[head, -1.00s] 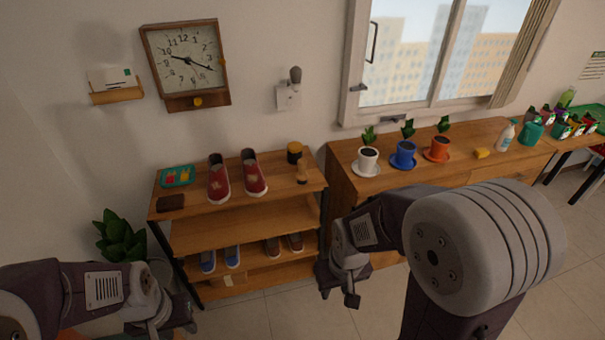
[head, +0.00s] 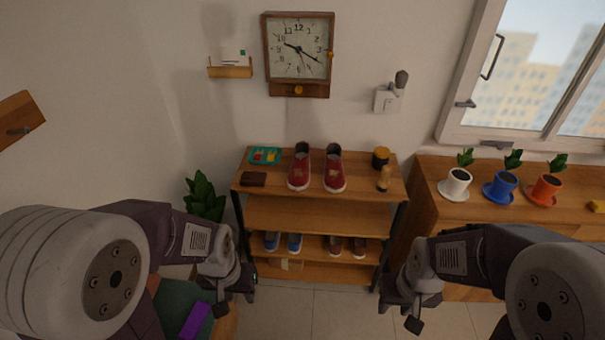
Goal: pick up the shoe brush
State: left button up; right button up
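A small upright tan wooden piece (head: 384,178), which looks like the shoe brush, stands at the right end of the shoe rack's top shelf. A dark brown flat block (head: 253,179) lies at the shelf's left end; I cannot tell whether it is a brush or something else. A pair of red shoes (head: 317,168) stands between them. My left gripper (head: 238,296) is in front of the rack's lower left, away from both pieces. My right gripper (head: 412,314) is low at the rack's right front, also apart from them. The fingers are too unclear to judge their opening.
The shoe rack (head: 300,212) holds more shoes on a lower shelf. A black and yellow jar (head: 380,157) stands behind the wooden piece. A colourful tray (head: 265,156) is at the back left. A potted plant (head: 204,196) stands left; a cabinet (head: 430,190) with potted plants stands right.

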aim_at(383, 183)
jog(key=i+l+u, duration=0.2)
jog(key=l+u, duration=0.25)
jog(key=l, duration=0.2)
jog(key=i+l+u, duration=0.1)
jog(key=l+u, duration=0.35)
jog(key=l, duration=0.2)
jog(key=l+u, duration=0.45)
jog(key=l, duration=0.2)
jog(key=k+l+u, duration=0.15)
jog(key=l+u, duration=0.3)
jog(key=l, duration=0.25)
jog(key=k+l+u, duration=0.2)
jog(key=l+u, duration=0.25)
jog(key=l, duration=0.15)
